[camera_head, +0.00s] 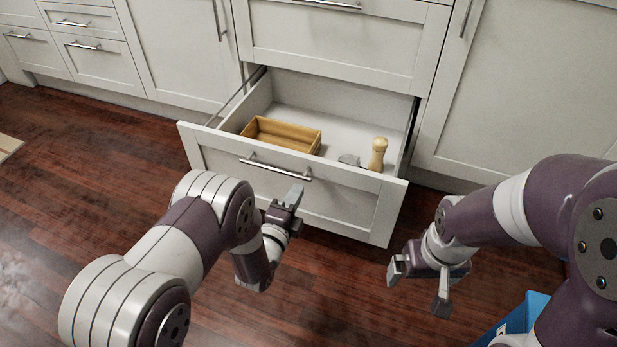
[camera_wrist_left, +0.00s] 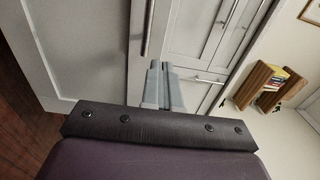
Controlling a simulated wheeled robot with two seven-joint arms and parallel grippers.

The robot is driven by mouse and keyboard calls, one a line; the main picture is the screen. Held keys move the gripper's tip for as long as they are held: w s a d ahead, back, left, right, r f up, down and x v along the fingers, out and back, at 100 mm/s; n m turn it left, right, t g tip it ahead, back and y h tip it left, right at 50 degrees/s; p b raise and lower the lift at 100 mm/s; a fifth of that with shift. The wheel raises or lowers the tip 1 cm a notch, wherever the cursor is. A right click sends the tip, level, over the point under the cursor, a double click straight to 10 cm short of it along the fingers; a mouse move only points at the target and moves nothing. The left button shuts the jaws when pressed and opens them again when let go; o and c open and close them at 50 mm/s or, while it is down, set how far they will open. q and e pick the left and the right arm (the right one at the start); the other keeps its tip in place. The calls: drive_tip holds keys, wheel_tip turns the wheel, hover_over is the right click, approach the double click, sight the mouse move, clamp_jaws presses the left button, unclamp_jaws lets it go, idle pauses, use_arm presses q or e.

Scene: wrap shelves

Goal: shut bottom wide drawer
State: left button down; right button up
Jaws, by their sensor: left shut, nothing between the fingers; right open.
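The bottom wide drawer (camera_head: 285,196) stands pulled out from the white cabinet, with its bar handle (camera_head: 275,166) on the front. My left gripper (camera_head: 294,195) is shut and empty, in front of the drawer front just below the handle's right end. I cannot tell whether it touches the front. Its shut fingers also show in the left wrist view (camera_wrist_left: 160,85). My right gripper (camera_head: 418,290) is open and empty, in front of the drawer's right end and lower.
A closed drawer (camera_head: 335,38) is above the open one. Closed cabinet doors (camera_head: 520,85) stand to the right, and smaller drawers (camera_head: 75,40) at the far left. A blue box (camera_head: 515,318) is on the floor at lower right. The dark wood floor (camera_head: 80,185) is clear at left.

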sight(313, 162)
use_arm(q)
drive_tip(key=b+x, duration=0.2)
drive_tip(key=x, duration=0.1)
drive_tip(key=b+x, duration=0.2)
drive_tip(key=x, duration=0.2)
drive_tip(key=shift+w+f, duration=0.25)
drive_tip(key=shift+w+d+r, duration=0.15)
drive_tip(key=shift+w+d, duration=0.05)
drive_tip(key=shift+w, duration=0.2)
use_arm(e)
wheel_tip(313, 162, down, 5)
use_arm(q)
drive_tip(key=shift+w, duration=0.1)
